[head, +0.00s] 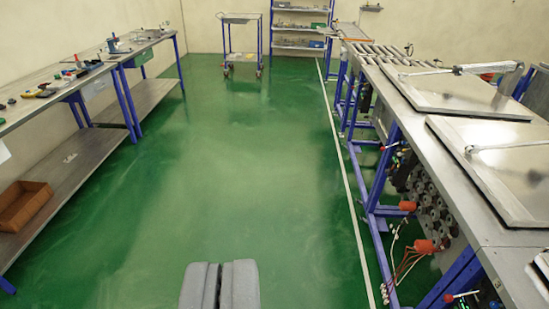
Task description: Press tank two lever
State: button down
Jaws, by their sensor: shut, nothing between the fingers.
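My gripper (219,268) shows at the bottom centre, its two grey fingers together and empty, above the green floor. To its right runs a long metal bench with two flat lids, a farther lid (455,92) and a nearer lid (500,165). Both lie down on the bench top. Small levers with red tips stick out of the bench's front: a farther lever (384,148) and a nearer lever (450,298) at the bottom edge. My gripper is well apart from both. I cannot tell which lever belongs to tank two; number labels are mostly unreadable.
Orange-red fittings (426,246) with hoses stick out below the bench top. A workbench (60,80) with tools and a brown bin (24,204) stands at left. A cart (241,45) and shelf (300,28) stand at the back. The green floor between is clear.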

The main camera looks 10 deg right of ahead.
aim_at(383, 149)
jog(key=i, duration=1.3)
jog(key=z, duration=0.35)
jog(key=i, duration=1.25)
jog(key=z, duration=0.45)
jog(key=i, duration=0.9)
jog(key=z, duration=0.2)
